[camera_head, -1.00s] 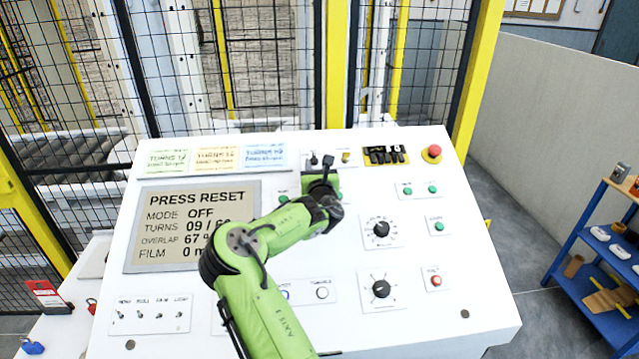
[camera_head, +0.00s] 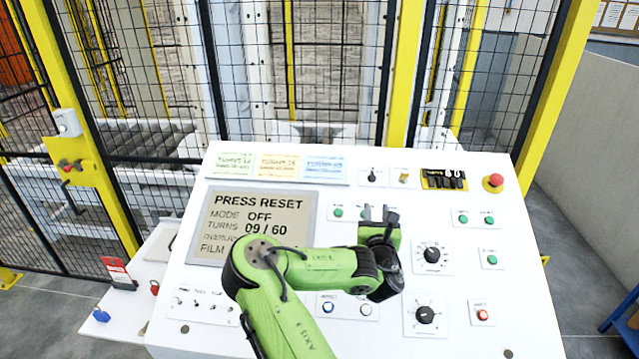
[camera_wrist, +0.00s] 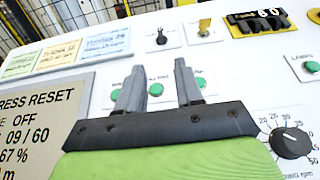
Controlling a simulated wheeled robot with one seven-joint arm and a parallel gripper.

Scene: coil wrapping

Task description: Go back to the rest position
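My gripper (camera_head: 377,214) is over the middle of the sloped white control panel (camera_head: 270,340), in front of the green buttons. In the wrist view its two grey fingers (camera_wrist: 158,88) stand apart with nothing between them, pointing up the panel. My green arm reaches across the panel from below and covers part of the screen. The screen (camera_head: 228,210) reads PRESS RESET, MODE OFF, TURNS 09 / 60. A blue button (camera_head: 327,308) and a white button (camera_head: 366,309) show below my arm.
A red emergency stop (camera_head: 493,182) sits at the panel's top right. Black dials (camera_head: 431,255) are right of my gripper. Yellow-framed mesh fencing (camera_head: 400,70) stands behind the panel. A red tag and padlocks (camera_head: 118,272) are at the left. A blue shelf (camera_head: 622,318) is at the right edge.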

